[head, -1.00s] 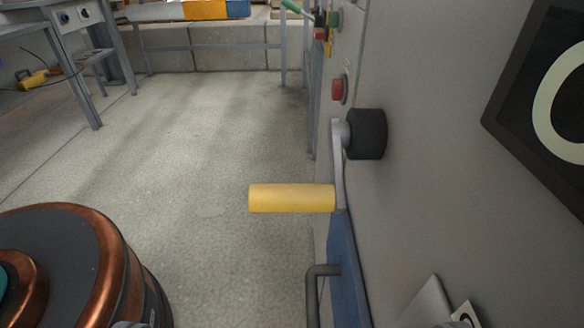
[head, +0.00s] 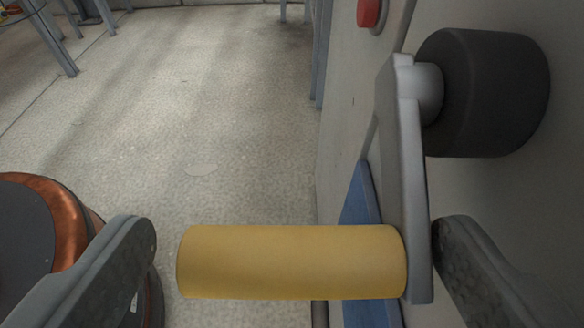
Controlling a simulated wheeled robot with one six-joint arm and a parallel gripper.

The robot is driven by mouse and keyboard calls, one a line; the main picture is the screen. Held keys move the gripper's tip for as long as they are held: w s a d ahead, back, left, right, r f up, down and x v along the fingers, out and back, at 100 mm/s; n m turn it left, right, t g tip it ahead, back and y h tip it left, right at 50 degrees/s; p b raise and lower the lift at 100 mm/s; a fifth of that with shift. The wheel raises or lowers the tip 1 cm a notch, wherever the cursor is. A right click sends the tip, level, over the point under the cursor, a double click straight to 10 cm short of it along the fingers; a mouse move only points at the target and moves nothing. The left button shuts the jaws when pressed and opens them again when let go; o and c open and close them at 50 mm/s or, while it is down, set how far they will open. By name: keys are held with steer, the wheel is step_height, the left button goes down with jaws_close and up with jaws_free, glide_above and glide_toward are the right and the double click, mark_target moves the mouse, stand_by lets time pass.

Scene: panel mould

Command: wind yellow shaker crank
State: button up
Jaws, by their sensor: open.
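The yellow crank handle (head: 290,262) lies level across the lower middle of the head view. It joins the lower end of a grey crank arm (head: 405,180), which hangs down from a black round hub (head: 490,92) on the grey panel. My gripper (head: 295,235) is open, with one finger to the left of the handle's free end and the other to the right of the crank arm. The handle lies between the fingers along its length. I cannot tell whether the right finger touches the crank arm.
The grey panel (head: 350,75) runs along the right, with a red button (head: 370,13) above the crank and a blue panel part (head: 358,205) behind it. Open concrete floor (head: 210,110) lies to the left. Table legs (head: 55,40) stand at the upper left.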

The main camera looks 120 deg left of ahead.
steer(key=shift+x, duration=1.05)
steer(key=c, duration=1.2)
steer(key=shift+f, duration=0.1)
